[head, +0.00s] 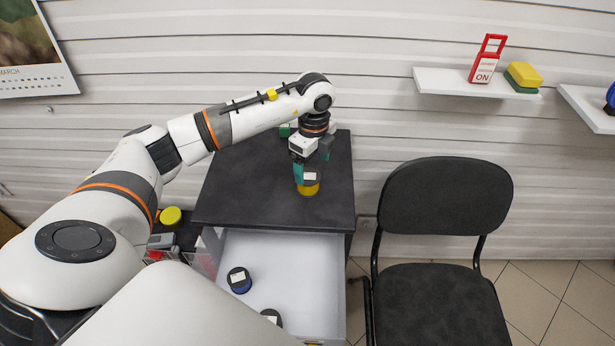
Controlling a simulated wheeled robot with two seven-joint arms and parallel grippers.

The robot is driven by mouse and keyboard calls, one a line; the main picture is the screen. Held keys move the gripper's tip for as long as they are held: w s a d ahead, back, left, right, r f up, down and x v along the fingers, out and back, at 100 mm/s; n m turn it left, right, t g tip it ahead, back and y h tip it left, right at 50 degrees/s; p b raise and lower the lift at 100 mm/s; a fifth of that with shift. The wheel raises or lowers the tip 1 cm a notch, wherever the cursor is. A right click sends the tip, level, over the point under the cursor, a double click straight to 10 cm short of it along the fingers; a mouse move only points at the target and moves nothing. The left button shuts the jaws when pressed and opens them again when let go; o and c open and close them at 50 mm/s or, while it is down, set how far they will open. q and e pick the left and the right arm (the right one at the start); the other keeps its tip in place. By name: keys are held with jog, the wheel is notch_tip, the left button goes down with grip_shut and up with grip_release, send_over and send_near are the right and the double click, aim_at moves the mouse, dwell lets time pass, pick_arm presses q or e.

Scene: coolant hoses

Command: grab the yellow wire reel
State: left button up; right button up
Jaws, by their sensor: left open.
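The yellow wire reel (308,188) stands on the black top of the cabinet (255,200), near its right side. It has a dark upper face with a white label and a yellow band below. My left gripper (311,168) reaches down over the reel from behind and is open. One teal finger is at the reel's left side and the other is behind it to the right. I cannot tell whether the fingers touch it. My right gripper is not in view.
A black chair (445,205) stands to the right. A wall shelf (440,82) is at upper right. The cabinet top's front left is clear.

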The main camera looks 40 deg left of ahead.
aim_at(310, 177)
pick_arm(q)
jog(key=f, duration=0.1)
jog(key=a+f+p, duration=0.1)
jog(key=f, duration=0.1)
jog(key=shift+f, duration=0.15)
notch_tip(310, 177, down, 4)
jog(key=shift+w+r+p, duration=0.15)
jog(key=shift+r+p, duration=0.05)
jog(key=shift+p, duration=0.6)
jog(key=shift+f, duration=0.25)
jog(key=shift+c, duration=0.5)
jog(key=c, duration=1.1)
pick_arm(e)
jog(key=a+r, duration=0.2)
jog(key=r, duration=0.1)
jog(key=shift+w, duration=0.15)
